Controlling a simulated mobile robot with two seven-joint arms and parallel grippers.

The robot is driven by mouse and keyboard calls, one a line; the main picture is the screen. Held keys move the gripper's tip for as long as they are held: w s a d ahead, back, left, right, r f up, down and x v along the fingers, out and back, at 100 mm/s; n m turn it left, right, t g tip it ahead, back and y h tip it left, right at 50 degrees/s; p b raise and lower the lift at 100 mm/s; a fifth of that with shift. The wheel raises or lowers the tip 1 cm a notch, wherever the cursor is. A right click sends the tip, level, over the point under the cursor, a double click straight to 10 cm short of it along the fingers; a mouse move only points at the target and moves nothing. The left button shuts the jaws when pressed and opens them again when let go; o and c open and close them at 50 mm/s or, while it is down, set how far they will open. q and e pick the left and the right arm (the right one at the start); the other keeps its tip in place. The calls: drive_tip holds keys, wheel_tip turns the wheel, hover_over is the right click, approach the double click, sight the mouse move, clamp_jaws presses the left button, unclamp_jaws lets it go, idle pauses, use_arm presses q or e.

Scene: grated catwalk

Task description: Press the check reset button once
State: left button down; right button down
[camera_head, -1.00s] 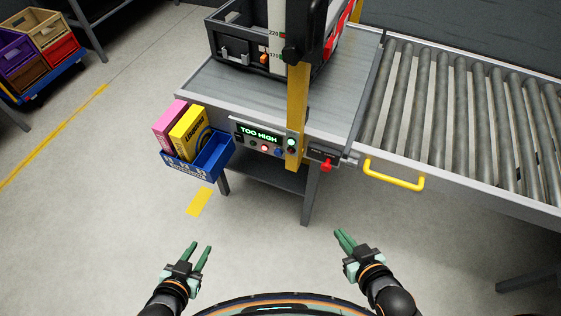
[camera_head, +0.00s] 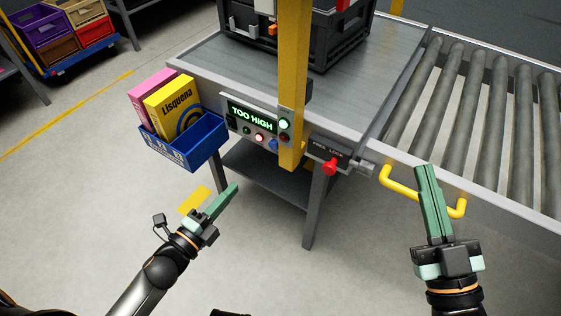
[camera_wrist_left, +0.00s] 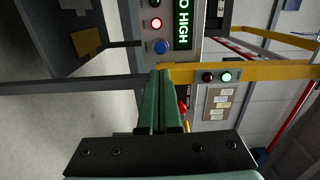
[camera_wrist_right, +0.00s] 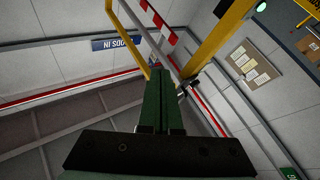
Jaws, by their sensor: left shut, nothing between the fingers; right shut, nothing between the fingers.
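The control panel (camera_head: 240,128) on the front of the table has a green display reading TOO HIGH (camera_head: 252,115). My left gripper (camera_head: 233,187) is shut and empty, below and apart from the panel. My right gripper (camera_head: 427,170) is shut and empty, in front of the yellow handle.
A yellow post (camera_head: 292,90) stands just right of the buttons. A red knob (camera_head: 330,167) sits on a lock plate. A blue bin (camera_head: 205,143) with two boxes hangs left of the panel. A yellow handle (camera_head: 400,187) sticks out before the roller conveyor (camera_head: 480,110).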

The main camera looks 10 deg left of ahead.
sight(272, 146)
use_arm(q)
drive_tip(key=shift+w+d, duration=0.15)
use_arm(e)
drive_tip(key=shift+s+r, duration=0.1)
drive_tip(key=shift+r, duration=0.15)
